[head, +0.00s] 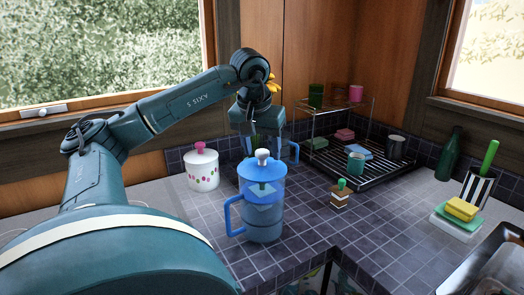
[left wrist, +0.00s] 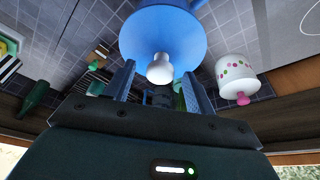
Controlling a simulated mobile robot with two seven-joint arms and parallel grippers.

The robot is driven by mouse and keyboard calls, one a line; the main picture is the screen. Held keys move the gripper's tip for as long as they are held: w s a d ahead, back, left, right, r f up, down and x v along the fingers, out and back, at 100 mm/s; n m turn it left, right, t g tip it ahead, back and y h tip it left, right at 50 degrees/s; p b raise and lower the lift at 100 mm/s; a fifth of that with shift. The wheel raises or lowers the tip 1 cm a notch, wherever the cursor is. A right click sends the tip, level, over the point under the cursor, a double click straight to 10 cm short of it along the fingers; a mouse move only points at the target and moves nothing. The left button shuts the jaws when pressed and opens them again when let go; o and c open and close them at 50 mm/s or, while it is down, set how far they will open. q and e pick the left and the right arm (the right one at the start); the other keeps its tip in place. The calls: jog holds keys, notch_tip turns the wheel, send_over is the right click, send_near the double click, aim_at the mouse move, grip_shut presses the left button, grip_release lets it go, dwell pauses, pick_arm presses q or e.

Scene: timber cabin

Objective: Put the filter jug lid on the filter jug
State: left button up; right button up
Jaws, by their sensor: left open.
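The filter jug (head: 264,218) is a clear blue-tinted jug with a blue handle on its left, upright on the tiled counter. The blue filter jug lid (head: 262,171) with a white knob sits level on top of the jug's mouth. In the left wrist view the lid (left wrist: 165,28) shows large, its white knob seen between my fingers. My left gripper (head: 263,146) is open and empty, pointing down just behind and above the jug; its fingertips are partly hidden by the lid and knob. It also shows in the left wrist view (left wrist: 159,76). My right gripper is not in view.
A white dotted pot (head: 202,172) stands left of the jug. Another blue handle (head: 292,151) shows behind my gripper. A dish rack (head: 365,160), a green bottle (head: 449,155) and sponges (head: 462,209) are farther right.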

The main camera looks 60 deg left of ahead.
pick_arm(q)
jog(key=p+v, duration=0.4)
jog(key=v, duration=0.8)
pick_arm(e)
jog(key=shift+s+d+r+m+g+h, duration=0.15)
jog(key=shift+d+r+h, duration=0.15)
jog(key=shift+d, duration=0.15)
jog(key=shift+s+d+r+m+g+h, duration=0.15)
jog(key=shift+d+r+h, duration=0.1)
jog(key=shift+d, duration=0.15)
pick_arm(q)
jog(key=shift+f, duration=0.1)
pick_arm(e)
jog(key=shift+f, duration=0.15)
